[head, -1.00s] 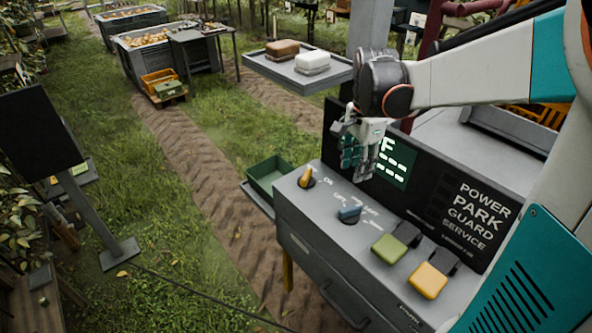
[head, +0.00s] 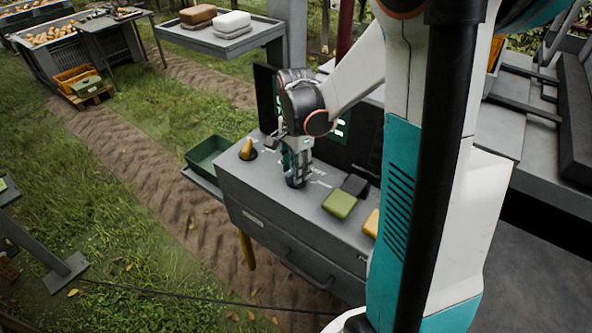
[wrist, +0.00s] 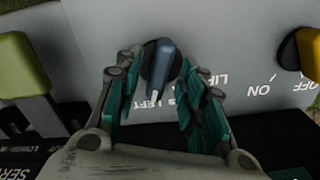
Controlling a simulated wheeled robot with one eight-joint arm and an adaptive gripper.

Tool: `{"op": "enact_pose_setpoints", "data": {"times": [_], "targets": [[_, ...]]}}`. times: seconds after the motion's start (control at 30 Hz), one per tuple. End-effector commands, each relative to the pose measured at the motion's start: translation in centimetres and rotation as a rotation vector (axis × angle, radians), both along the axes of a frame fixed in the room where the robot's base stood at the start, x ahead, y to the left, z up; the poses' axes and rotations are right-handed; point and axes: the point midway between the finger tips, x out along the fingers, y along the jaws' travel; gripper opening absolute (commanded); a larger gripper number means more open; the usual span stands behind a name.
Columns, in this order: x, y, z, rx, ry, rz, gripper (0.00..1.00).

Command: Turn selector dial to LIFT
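The selector dial is a blue bar knob (wrist: 161,62) on a dark round base, set in the grey panel top (head: 240,180). In the wrist view its white-marked end points down the picture toward lettering that seems to read LEFT. A label that looks like LIFT (wrist: 224,79) lies to the right, partly behind a finger. My gripper (wrist: 160,80) is open, with its teal-padded fingers on either side of the knob; I cannot tell whether either touches it. In the head view my gripper (head: 296,180) is down at the panel and hides the dial.
A yellow knob (head: 247,149) with ON and OFF labels is to the left in the head view. A green button (head: 340,204) and a yellow button (head: 372,223) are to the right. A dark display board (head: 362,150) stands behind. A green bin (head: 207,156) is beside the panel.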

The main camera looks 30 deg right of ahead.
Motion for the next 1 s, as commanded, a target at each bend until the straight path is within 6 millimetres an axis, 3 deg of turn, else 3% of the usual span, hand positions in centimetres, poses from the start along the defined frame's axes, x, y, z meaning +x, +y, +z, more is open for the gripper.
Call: {"op": "enact_pose_setpoints", "data": {"times": [0.37,0.53,1.0], "targets": [[-0.04,0.01,-0.52,0.0,0.0,0.0,0.37],[-0.03,0.01,-0.51,0.0,0.0,0.0,0.0],[-0.03,0.01,-0.53,0.0,0.0,0.059,0.0]]}}
